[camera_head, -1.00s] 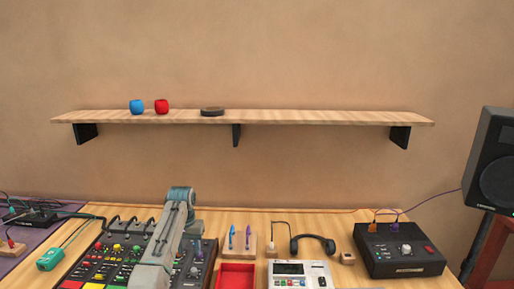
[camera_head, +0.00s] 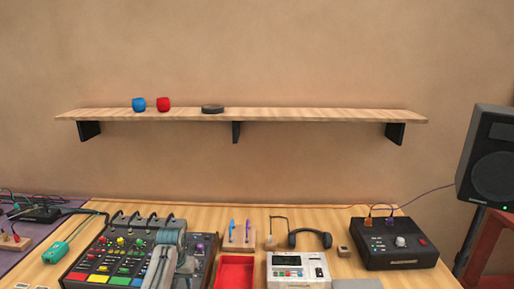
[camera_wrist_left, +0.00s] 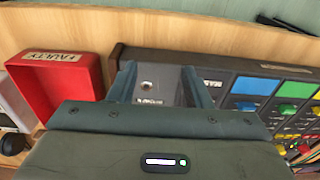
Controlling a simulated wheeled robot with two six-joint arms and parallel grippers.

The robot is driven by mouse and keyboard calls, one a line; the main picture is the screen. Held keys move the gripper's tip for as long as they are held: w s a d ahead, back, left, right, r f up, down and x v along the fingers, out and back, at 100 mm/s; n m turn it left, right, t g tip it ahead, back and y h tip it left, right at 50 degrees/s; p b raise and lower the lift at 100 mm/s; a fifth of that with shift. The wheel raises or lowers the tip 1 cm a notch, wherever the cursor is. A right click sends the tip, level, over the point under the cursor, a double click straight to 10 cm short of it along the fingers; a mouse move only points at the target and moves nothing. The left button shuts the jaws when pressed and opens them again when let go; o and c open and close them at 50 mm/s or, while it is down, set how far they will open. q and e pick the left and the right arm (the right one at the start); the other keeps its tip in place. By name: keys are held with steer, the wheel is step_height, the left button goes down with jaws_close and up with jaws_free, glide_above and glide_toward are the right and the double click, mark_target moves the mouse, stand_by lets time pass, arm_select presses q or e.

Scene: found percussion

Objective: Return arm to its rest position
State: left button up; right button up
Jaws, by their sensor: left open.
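My left arm (camera_head: 168,262) rises from the bottom edge in the head view, folded over the right side of the mixing console (camera_head: 128,250). Its gripper cannot be made out there. In the left wrist view, my left gripper (camera_wrist_left: 158,84) is open, with its two fingers apart and nothing between them. The console (camera_wrist_left: 230,85) lies below and beyond the fingers, and a grey knob shows between them. My right arm and gripper are not in view.
A red tray (camera_head: 234,272), marked FAULTY in the left wrist view (camera_wrist_left: 60,57), is beside the console. A white device (camera_head: 297,270), headphones (camera_head: 310,236) and a black box (camera_head: 394,245) stand to the right. A wall shelf (camera_head: 300,114) holds blue and red cups.

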arm_select(q)
steer(key=s+a+f, duration=0.1)
steer(key=s+f, duration=0.2)
steer(key=s, duration=0.4)
steer(key=s+a+f+t, duration=0.1)
steer(key=s+f, duration=0.2)
steer(key=s, duration=0.3)
steer(key=s+a+f, duration=0.1)
steer(key=s+f, duration=0.2)
steer(key=s, duration=0.4)
steer(key=s+r+t, duration=0.1)
steer(key=s+r, duration=0.3)
steer(key=s, duration=0.8)
steer(key=s+r+t, duration=0.1)
steer(key=s+r, duration=0.3)
steer(key=s, duration=0.9)
step_height(320, 180, down, 33)
steer(key=a+g+b, duration=0.2)
steer(key=s+a+f+b, duration=0.1)
steer(key=s+f+b, duration=0.1)
steer(key=s+f, duration=1.6)
step_height(320, 180, down, 2)
steer(key=shift+s+a+f+g+y, duration=0.15)
steer(key=shift+s+a+g+y, duration=0.05)
steer(key=shift+g+y, duration=0.1)
